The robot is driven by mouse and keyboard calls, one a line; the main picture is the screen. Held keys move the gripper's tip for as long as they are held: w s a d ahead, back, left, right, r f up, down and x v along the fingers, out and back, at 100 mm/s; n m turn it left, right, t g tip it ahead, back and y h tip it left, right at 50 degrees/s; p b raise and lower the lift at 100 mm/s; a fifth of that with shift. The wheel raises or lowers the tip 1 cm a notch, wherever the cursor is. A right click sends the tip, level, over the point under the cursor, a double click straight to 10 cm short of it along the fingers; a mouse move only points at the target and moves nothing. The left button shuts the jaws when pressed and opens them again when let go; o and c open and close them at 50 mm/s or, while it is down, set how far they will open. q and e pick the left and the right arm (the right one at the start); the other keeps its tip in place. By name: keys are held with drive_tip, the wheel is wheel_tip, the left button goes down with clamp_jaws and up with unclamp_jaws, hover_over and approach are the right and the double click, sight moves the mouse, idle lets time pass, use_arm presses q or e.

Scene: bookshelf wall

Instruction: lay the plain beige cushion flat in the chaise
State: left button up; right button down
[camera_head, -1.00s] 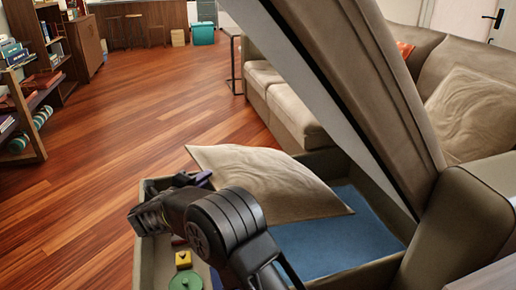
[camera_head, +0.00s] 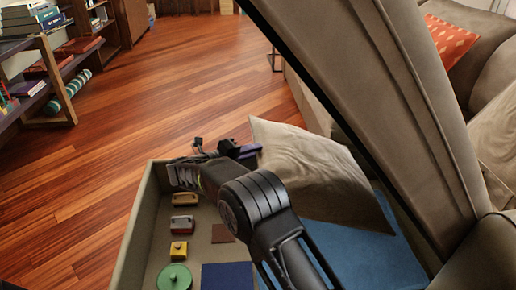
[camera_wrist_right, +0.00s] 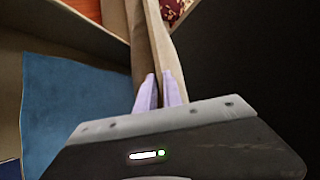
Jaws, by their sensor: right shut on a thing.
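The plain beige cushion (camera_head: 312,172) is tilted over the open chaise, above the blue sheet on its floor. My right gripper (camera_head: 250,150) is shut on the cushion's left edge. In the right wrist view the purple fingertips (camera_wrist_right: 160,92) pinch the cushion (camera_wrist_right: 148,45), seen edge-on. The chaise's storage box (camera_head: 140,222) lies open below, its seat lid (camera_head: 395,110) raised on the right. The blue sheet (camera_head: 365,250) also shows in the right wrist view (camera_wrist_right: 75,110). My forearm hides part of the box. My left gripper is out of view.
Small toys sit at the left inside the box, among them a green disc (camera_head: 174,277) and a yellow block (camera_head: 179,250). A dark blue square (camera_head: 227,276) lies beside them. The raised lid limits room on the right. An orange cushion (camera_head: 447,46) rests on the sofa.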

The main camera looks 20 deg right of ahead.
drive_tip(key=shift+r, duration=0.1)
drive_tip(key=shift+a+h+p, duration=0.3)
drive_tip(key=shift+h+p, duration=0.2)
drive_tip(key=shift+p, duration=0.25)
drive_tip(key=shift+s+d+f+b, duration=0.25)
drive_tip(key=shift+d+f+b, duration=0.3)
drive_tip(key=shift+d+f, duration=0.3)
drive_tip(key=d+f+b, duration=0.1)
drive_tip(key=s+d+f+b, duration=0.1)
drive_tip(key=d+f, duration=0.1)
drive_tip(key=d+f+b, duration=0.1)
drive_tip(key=d+f, duration=0.1)
drive_tip(key=shift+s+d+f, duration=0.1)
drive_tip(key=shift+s, duration=0.2)
wheel_tip(320, 180, down, 19)
drive_tip(key=d+b, duration=0.2)
drive_tip(key=b, duration=0.4)
drive_tip(key=shift+s+d+f, duration=0.15)
drive_tip(key=shift+s+d, duration=0.25)
drive_tip(key=shift+s, duration=0.05)
